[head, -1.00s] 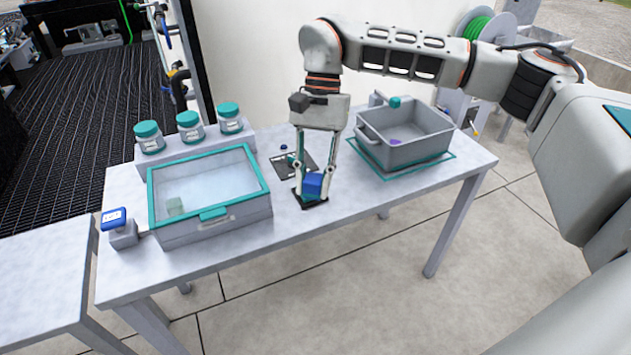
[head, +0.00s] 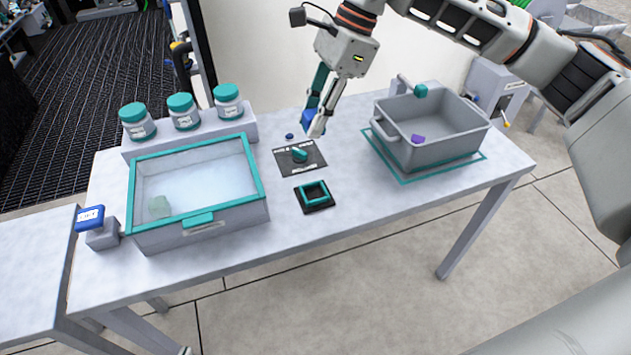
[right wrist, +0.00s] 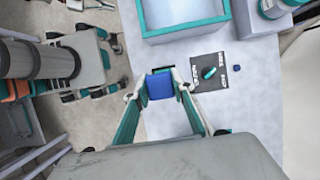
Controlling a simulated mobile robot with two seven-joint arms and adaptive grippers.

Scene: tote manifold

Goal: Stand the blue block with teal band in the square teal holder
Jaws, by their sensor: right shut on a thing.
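The blue block (head: 309,121) is between the fingers of my right gripper (head: 314,130), which is shut on it. In the head view it appears behind the holder, near the back of the table; its exact height is unclear. It also shows in the right wrist view (right wrist: 160,86); its teal band cannot be made out. The square teal holder (head: 315,203) stands empty on its black base at the table's front middle. In the right wrist view the block hides most of the dark base.
A teal-rimmed clear-lidded case (head: 200,220) lies left of the holder. A black card (head: 290,168) with a teal knob (head: 299,155) lies behind the holder. A grey tote (head: 440,153) stands to the right. Several teal-capped jars (head: 183,112) line the back left.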

